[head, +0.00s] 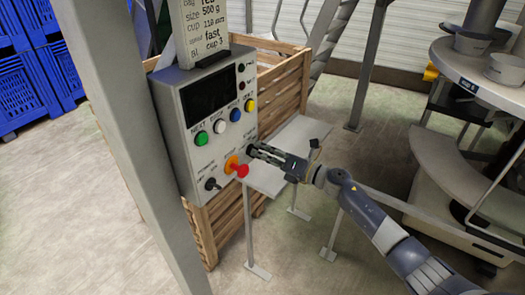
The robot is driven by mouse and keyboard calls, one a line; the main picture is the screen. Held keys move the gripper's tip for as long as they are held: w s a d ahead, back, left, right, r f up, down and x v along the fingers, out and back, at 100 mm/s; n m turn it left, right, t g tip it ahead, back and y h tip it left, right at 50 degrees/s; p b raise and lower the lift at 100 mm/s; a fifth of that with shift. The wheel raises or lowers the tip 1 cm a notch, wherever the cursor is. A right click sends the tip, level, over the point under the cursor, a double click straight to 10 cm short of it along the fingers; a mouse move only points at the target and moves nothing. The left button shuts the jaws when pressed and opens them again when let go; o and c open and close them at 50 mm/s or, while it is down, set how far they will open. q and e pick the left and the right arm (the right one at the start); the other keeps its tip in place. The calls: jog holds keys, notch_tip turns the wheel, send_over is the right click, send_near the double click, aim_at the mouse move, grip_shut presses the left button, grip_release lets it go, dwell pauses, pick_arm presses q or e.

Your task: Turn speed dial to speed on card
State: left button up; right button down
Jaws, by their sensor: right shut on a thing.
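The grey control box (172,118) stands left of centre, with a dark screen (208,92) and a row of coloured buttons. A white card (206,28) stands on top and reads "speed fast" among other lines. My right gripper (253,151) reaches in from the right and is shut on the speed dial at the panel's lower right. The fingers hide the dial, so its pointer and setting cannot be read. My left gripper is not in view.
A black toggle switch (211,184) is lower left. A grey post (130,130) stands left; a wooden crate (283,85) is behind. A small metal shelf (292,140) is beneath my right wrist.

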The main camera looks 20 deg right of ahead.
jog(key=shift+m, duration=0.3)
jog(key=c, duration=1.7)
grip_release()
jog(key=shift+d, duration=0.1)
jog(key=v, duration=1.2)
jog(key=shift+w, duration=0.1)
